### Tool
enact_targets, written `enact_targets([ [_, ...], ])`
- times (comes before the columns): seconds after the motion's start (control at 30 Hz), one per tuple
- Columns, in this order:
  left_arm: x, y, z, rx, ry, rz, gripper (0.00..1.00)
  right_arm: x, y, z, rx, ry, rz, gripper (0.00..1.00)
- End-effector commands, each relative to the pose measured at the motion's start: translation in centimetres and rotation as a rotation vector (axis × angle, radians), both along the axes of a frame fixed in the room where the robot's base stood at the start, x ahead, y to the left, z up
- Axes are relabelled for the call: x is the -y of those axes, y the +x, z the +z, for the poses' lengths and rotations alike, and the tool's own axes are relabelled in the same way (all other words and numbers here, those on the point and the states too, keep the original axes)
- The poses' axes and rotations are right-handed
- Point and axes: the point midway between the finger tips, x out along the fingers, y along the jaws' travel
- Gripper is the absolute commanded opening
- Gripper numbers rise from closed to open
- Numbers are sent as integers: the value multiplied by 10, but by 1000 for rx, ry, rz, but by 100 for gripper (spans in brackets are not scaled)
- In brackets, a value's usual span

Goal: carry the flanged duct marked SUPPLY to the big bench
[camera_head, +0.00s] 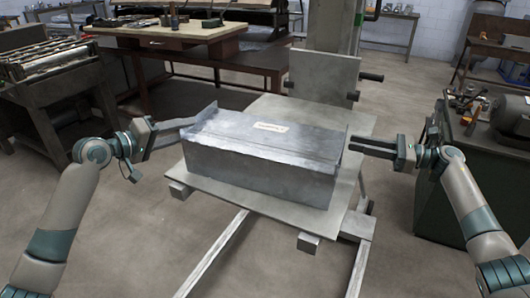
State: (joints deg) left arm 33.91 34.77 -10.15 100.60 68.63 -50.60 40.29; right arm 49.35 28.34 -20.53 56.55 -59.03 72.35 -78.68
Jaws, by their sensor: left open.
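The grey metal duct (255,160) is a long box with raised flanges at its ends. It lies flat on the plate of a stand in front of me, with a pale label (271,127) on top, too small to read. My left gripper (190,128) is open at the duct's left end, its fingers pointing at the flange; I cannot tell whether they touch it. My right gripper (353,144) is close to the right end flange, fingers pointing left; whether it grips the flange is unclear. A large bench (258,56) stands behind, partly hidden by the wood-topped table.
The stand's grey plate (343,119) has an upright back plate (323,78) and legs reaching towards me. A wood-topped table (160,33) with tools is at the back left. A slatted workbench (48,82) is left; a dark green cabinet (455,185) stands right.

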Motion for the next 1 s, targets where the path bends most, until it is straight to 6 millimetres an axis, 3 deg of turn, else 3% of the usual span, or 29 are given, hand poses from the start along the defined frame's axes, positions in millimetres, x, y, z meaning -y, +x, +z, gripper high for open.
enact_targets([
  [0.2, 22, 27, -6, 1, -2, -1, 42, -34, 11, 0, 1, 1, 2, 24],
  [0.4, 33, 43, -10, 1, -1, -1, 42, -53, 17, 0, 0, 1, 1, 24],
  [0.87, 37, 49, -13, 1, 1, 0, 42, -60, 20, 0, 0, 0, -1, 24],
  [0.97, 37, 49, -13, 1, 1, 0, 18, -60, 20, 0, 0, 0, -1, 0],
  [1.0, 37, 49, -13, 0, 0, 0, 8, -60, 20, 0, 0, 0, -1, 0],
])
